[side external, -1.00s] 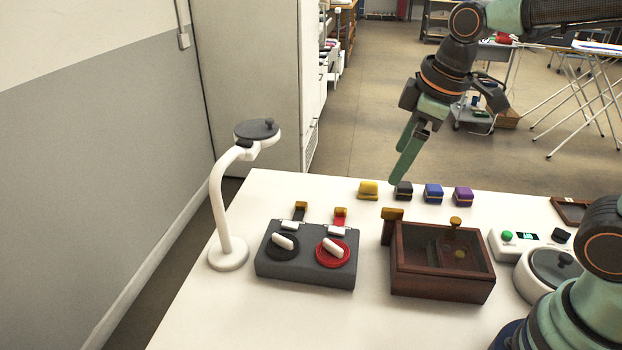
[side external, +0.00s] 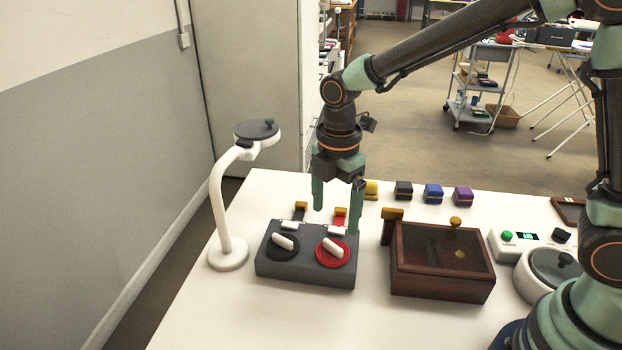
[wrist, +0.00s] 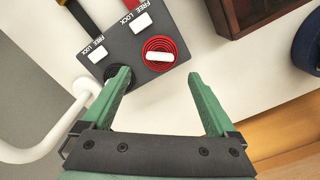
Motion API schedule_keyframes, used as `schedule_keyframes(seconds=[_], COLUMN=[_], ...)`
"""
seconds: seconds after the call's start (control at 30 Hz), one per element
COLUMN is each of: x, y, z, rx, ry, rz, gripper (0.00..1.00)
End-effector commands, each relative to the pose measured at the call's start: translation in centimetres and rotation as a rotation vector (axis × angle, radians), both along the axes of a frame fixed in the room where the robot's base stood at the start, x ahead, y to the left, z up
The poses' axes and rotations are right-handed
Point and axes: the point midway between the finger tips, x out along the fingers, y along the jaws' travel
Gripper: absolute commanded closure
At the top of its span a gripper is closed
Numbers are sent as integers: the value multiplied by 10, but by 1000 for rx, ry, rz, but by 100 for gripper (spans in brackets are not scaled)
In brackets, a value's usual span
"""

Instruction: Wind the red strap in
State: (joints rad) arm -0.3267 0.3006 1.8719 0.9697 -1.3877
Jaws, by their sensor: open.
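A dark grey winder box (side external: 305,272) sits on the white table and carries two round reels with white handles. The red reel (side external: 332,254) is on its right side and also shows in the wrist view (wrist: 172,46). A short red strap (side external: 340,217) with a yellow end runs from the back of the box, behind a white lock switch (side external: 337,231). The black reel (side external: 282,248) is on the left, partly hidden by a finger in the wrist view.
A white lamp-like stand (side external: 226,215) rises left of the box. A brown wooden lidded case (side external: 443,274) stands to the right. Several coloured blocks (side external: 433,193) line the table's back edge. The front of the table is clear.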

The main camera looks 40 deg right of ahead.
Motion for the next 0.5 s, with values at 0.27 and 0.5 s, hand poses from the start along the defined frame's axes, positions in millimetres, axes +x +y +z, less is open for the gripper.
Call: schedule_keyframes(seconds=[0.27,0.5], x=[-1,0], y=[-1,-1], z=[-52,-73], rx=[-2,0], ry=[5,1], rz=[-2,-3], gripper=[7,7])
